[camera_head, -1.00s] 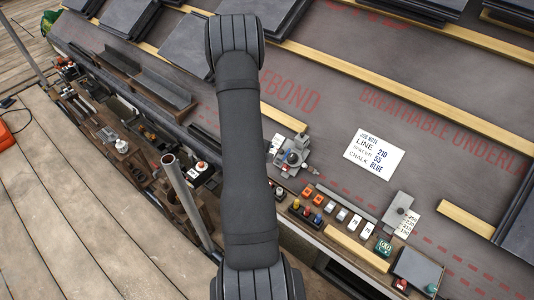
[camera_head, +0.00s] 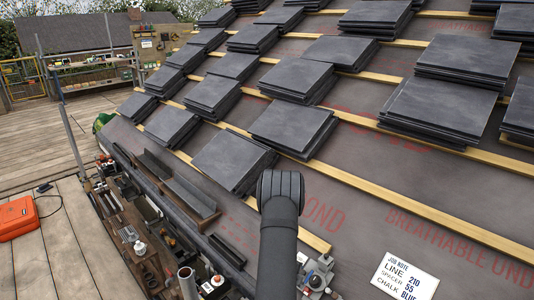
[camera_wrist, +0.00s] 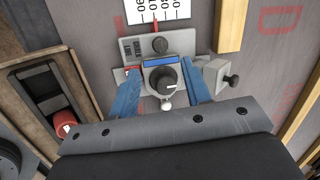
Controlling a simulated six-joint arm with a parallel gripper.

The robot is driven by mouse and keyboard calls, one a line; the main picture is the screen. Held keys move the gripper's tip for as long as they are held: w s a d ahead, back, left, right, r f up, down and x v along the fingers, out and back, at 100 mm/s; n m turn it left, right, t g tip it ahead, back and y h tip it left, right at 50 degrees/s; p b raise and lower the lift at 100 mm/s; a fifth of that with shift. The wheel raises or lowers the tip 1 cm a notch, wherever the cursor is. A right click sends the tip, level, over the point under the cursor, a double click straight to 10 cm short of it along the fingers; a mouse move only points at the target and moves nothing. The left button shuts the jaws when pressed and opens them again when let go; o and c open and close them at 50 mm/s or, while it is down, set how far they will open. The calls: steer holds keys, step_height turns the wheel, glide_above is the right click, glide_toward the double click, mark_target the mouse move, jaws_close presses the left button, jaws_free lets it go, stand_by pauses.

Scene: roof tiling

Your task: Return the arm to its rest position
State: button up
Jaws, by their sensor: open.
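My gripper (camera_wrist: 163,95) shows in the wrist view with its two blue fingers apart. Between and just beyond the fingers is a grey device with a black dial (camera_wrist: 165,80), a blue strip and a smaller knob. Whether the fingers touch it cannot be told. In the head view my dark arm rises from the bottom centre, and the gripper itself cannot be made out. A grey device with knobs (camera_head: 317,275) stands beside the arm at lower right.
Stacks of dark slates (camera_head: 295,127) lie along the wooden battens (camera_head: 345,178). A job note (camera_head: 404,279) lies at lower right. A narrow bench of tools (camera_head: 130,235) runs along the eave. An orange case (camera_head: 17,217) lies on the deck, which has free room.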

steer(key=x, duration=0.7)
stand_by(1.3)
